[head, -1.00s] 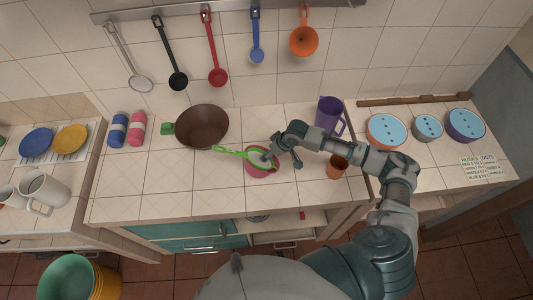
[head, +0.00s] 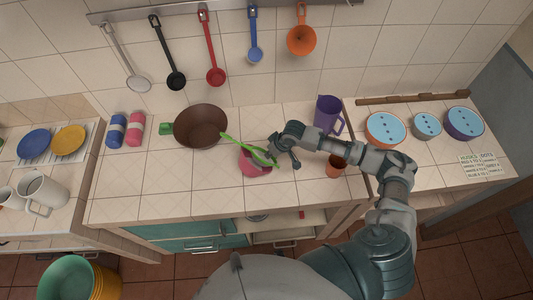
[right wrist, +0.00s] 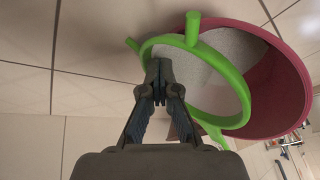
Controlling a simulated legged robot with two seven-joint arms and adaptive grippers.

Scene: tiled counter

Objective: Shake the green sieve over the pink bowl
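The green sieve (head: 231,141) is held over the pink bowl (head: 250,168), its handle pointing up and left in the head view. My right gripper (head: 272,150) is at the sieve's right side. In the right wrist view the fingers (right wrist: 158,82) are closed together at the rim of the green sieve (right wrist: 237,74), whose pale mesh shows inside the ring. The pink bowl (right wrist: 285,85) lies behind the sieve there. The sieve overlaps the bowl's opening, so much of the bowl's inside is hidden. My left gripper is not in view.
A brown pan (head: 201,127) stands left of the bowl. An orange-brown cup (head: 336,166) and a purple pitcher (head: 328,114) stand to the right, near my right arm. Utensils hang on the wall rail (head: 220,11). The counter front left of the bowl is clear.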

